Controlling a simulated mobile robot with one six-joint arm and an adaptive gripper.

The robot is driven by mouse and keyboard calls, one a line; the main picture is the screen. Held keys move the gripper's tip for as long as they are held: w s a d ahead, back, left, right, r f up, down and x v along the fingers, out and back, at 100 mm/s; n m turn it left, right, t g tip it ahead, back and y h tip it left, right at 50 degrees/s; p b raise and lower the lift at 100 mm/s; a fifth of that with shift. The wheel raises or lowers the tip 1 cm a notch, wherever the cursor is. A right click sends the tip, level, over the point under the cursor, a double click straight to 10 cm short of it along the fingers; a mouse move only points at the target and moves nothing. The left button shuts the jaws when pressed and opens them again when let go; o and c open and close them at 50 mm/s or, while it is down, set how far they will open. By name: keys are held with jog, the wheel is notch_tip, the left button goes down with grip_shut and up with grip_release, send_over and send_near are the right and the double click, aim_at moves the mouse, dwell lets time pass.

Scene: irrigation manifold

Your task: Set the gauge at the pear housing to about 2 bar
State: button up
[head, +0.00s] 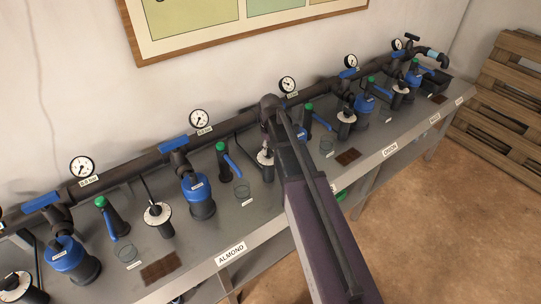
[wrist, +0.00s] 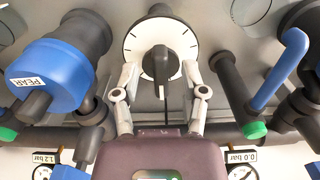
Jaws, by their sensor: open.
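The pear housing (wrist: 48,75) is a blue-capped dark body with a PEAR label, at the left of the wrist view. Next to it a white dial plate (wrist: 136,42) with tick marks carries a black bar knob (wrist: 160,67). My gripper (wrist: 161,75) is open, one finger on each side of the knob, with gaps visible. A gauge (wrist: 42,172) with a 1.2 bar tag is cut off at the bottom left. In the head view the same dial (head: 264,158) is partly covered by my arm, which also hides my fingers. The gauge (head: 287,84) there is too small to read.
A green-ended valve with a blue lever (wrist: 279,70) stands right of the dial in the wrist view. Another gauge (wrist: 242,172) there reads 0.0 bar on its tag. Similar stations line the grey bench (head: 205,245) on both sides, under a dark pipe (head: 135,168).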

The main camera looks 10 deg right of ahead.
jog(key=shift+f+b, duration=0.45)
jog(key=shift+f, duration=0.25)
grip_shut()
